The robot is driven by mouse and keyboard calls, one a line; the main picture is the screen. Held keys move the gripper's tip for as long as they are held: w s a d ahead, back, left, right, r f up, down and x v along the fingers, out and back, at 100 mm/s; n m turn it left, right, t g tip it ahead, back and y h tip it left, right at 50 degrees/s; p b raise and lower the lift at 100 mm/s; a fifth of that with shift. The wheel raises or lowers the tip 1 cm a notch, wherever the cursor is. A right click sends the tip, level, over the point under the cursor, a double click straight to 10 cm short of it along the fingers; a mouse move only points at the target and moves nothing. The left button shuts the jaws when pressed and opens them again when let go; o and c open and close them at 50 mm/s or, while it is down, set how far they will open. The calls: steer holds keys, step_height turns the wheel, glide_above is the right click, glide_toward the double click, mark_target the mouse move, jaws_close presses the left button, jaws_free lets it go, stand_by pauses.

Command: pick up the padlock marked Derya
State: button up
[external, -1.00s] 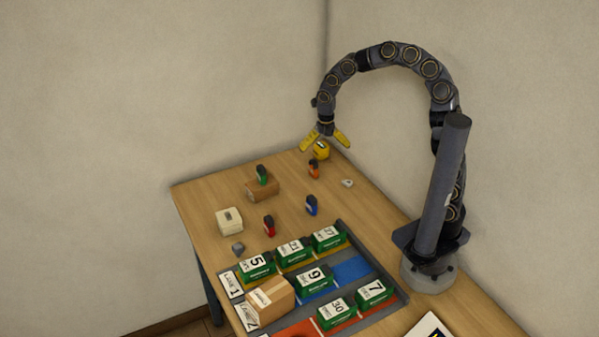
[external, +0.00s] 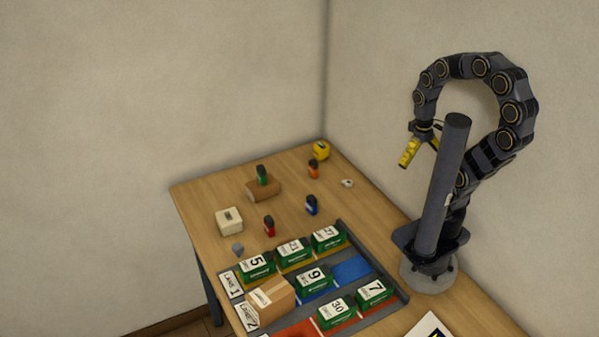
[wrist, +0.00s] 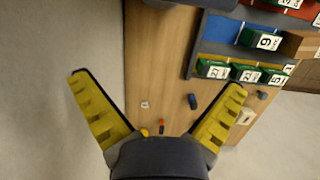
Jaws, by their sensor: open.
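Several small padlocks stand on the wooden table: a red one (external: 269,226), a blue one (external: 312,205), an orange one (external: 313,169) and a green one (external: 262,175) on a brown block (external: 264,191). No name can be read on any of them, so I cannot tell which is marked Derya. My gripper (external: 421,154) is open and empty, in the air right of the padlocks, beside my own column. In the wrist view, the blue padlock (wrist: 193,101) and orange padlock (wrist: 161,125) show between the spread yellow fingers (wrist: 157,83), well below them.
A grey tray (external: 396,287) holds green numbered batteries (external: 313,279) and a cardboard box (external: 270,298). A cream box (external: 229,221), a small grey object (external: 238,249), a yellow object (external: 321,150) and a small white item (external: 347,183) are also on the table.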

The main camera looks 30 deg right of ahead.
steer(key=shift+s, duration=0.15)
steer(key=c, duration=0.4)
